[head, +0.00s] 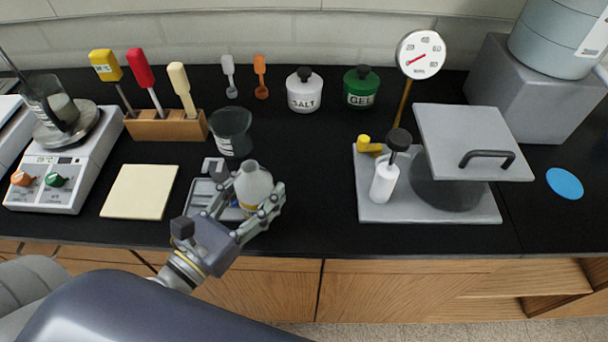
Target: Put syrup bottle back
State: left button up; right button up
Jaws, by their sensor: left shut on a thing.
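My left gripper (262,212) is shut on a pale grey, rounded bottle (253,183), which I take to be the syrup bottle. The bottle looks upright, and the fingers hide its lower part. It is at the right side of a small grey tray (201,191) near the front of the black counter. I cannot tell whether its base touches the tray or is held above it. Some small blue and grey items show in the tray, partly hidden by my gripper. My right gripper is not in view.
A dark beaker (231,132) stands just behind the bottle. A cream board (140,191) and a hot plate (62,166) are to the left. The counter between bottle and plate is clear.

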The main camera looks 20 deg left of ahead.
pick_arm(q)
jog(key=w+d+p, duration=0.1)
jog(key=w+p, duration=0.1)
jog(key=w+d+p, duration=0.2)
jog(key=w, duration=0.1)
jog(key=w+d+p, duration=0.2)
jog(key=w, duration=0.1)
jog(key=shift+w+d+f, duration=0.15)
jog(key=shift+w+f, duration=0.1)
jog(key=shift+f, duration=0.05)
jog(key=shift+w+d+f, duration=0.1)
jog(key=shift+w+d, duration=0.1)
jog(key=shift+w, duration=0.05)
jog(key=shift+w+f, duration=0.1)
jog(key=shift+f, duration=0.15)
notch_tip(320, 180, down, 3)
jog(key=shift+f+b, duration=0.1)
jog(key=shift+b, duration=0.95)
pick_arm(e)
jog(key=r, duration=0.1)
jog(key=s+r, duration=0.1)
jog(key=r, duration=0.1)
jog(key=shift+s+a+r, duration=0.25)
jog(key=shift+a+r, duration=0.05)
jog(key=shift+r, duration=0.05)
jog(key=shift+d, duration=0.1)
